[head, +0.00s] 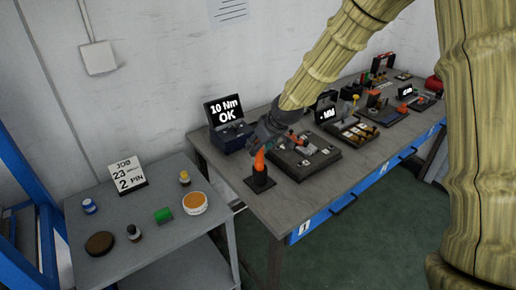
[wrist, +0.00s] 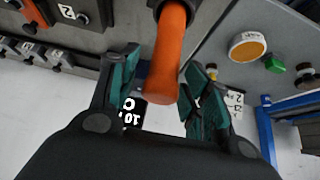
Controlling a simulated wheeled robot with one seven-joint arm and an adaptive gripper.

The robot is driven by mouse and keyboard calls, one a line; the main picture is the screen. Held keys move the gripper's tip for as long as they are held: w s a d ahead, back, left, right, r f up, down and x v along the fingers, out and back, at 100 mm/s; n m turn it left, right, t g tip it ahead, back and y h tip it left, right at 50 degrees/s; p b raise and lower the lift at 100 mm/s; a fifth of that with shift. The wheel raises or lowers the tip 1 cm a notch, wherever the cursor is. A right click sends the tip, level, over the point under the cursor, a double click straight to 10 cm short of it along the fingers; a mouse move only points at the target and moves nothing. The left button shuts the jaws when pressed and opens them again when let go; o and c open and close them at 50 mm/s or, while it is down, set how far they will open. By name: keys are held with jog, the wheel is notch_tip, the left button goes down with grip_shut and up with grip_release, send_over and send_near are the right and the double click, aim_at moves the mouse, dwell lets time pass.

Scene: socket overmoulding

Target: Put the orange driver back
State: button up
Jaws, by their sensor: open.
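The orange driver (head: 259,162) stands upright in a small black stand (head: 259,184) at the near left corner of the workbench. My gripper (head: 264,143) is just above and around the top of its handle. In the wrist view the orange handle (wrist: 170,45) lies between the two teal fingers of my open gripper (wrist: 163,72). A gap shows on the right side of the handle; contact on the left side is hard to tell. The driver's lower end is hidden in the stand.
A torque display reading "10 Nm OK" (head: 225,112) stands behind the driver. A dark fixture block (head: 305,155) is close on the right, with more fixtures beyond. A lower grey side table (head: 150,240) at left holds small pots and a job card (head: 127,174).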

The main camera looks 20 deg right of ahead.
jog(key=b+v, duration=0.1)
jog(key=v, duration=0.9)
jog(key=shift+f, duration=0.1)
